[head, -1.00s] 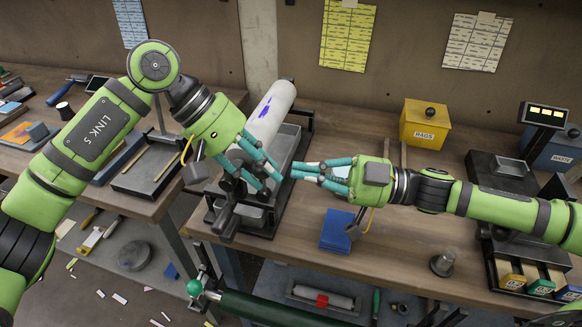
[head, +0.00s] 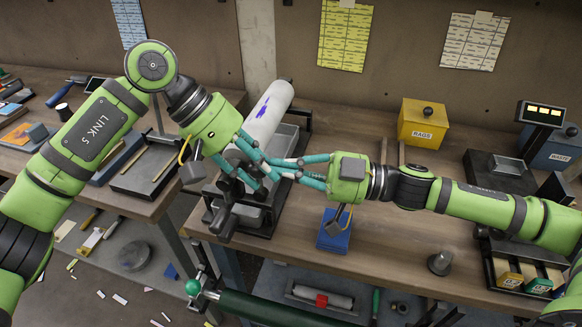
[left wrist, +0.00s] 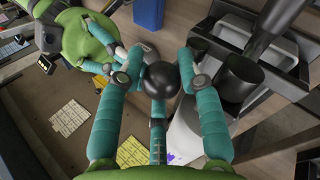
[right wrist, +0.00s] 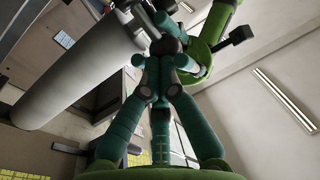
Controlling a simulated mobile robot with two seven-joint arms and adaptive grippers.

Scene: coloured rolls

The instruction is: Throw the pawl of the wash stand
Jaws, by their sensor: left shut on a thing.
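The wash stand (head: 272,228) is a dark tray frame on the bench, with a pale grey roll (head: 268,112) lying tilted across it; the roll bears a purple smear. My left gripper (head: 272,180) is at the roll's near end. In the left wrist view its fingers are shut on a round black knob (left wrist: 160,80). My right gripper (head: 278,168) reaches in from the right, its fingertips beside the left fingers. In the right wrist view its fingers converge near dark parts at the roll's end; their grip is unclear. The pawl is hidden or not distinguishable behind the fingers.
A blue block (head: 334,232) lies right of the stand, and a small metal weight (head: 440,263) near the front edge. A yellow rags box (head: 424,123) stands at the back. A green bar (head: 270,308) runs below the bench front. The bench's middle right is clear.

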